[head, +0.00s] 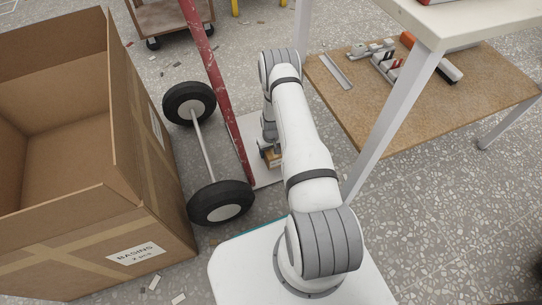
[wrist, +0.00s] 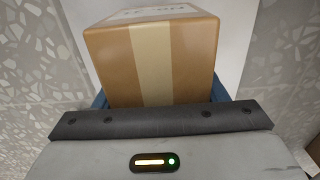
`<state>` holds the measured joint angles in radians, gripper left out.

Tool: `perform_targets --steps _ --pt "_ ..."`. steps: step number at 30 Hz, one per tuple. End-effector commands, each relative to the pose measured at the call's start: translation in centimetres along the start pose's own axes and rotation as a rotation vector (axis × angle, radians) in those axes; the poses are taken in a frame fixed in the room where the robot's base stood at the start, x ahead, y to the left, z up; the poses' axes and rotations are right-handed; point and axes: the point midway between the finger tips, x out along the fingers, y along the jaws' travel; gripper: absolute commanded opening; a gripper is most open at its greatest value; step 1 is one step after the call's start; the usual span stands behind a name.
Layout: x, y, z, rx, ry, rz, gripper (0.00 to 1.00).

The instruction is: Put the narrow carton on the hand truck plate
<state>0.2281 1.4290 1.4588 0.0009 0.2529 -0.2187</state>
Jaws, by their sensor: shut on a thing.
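The narrow carton (wrist: 151,60) is brown with a paler tape strip and a partly visible label on top. It fills the upper middle of the wrist view, between the blue fingers of my gripper (wrist: 158,96), which is shut on it. In the head view a small part of the carton (head: 274,160) shows beside my arm. The hand truck has a worn red frame (head: 219,95), two black wheels and a pale plate (head: 266,180). The carton is at the plate, with pale surface around it in the wrist view. I cannot tell whether it touches the plate. My arm hides part of the plate.
A large open carton (head: 150,210) labelled for basins stands left of the hand truck wheels (head: 220,203). A white-legged table (head: 410,90) with a low brown shelf (head: 440,100) holding several items stands on the right. A wooden dolly (head: 172,18) is at the back.

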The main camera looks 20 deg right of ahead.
Motion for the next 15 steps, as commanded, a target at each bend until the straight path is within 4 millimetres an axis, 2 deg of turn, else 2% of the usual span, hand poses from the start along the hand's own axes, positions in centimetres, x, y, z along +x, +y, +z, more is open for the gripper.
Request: perform_targets --steps 6,15 --pt "3.1 -0.1 0.0 -0.002 0.000 0.000 0.29" --pt "3.2 -0.1 -0.1 -0.003 0.001 0.000 0.29"
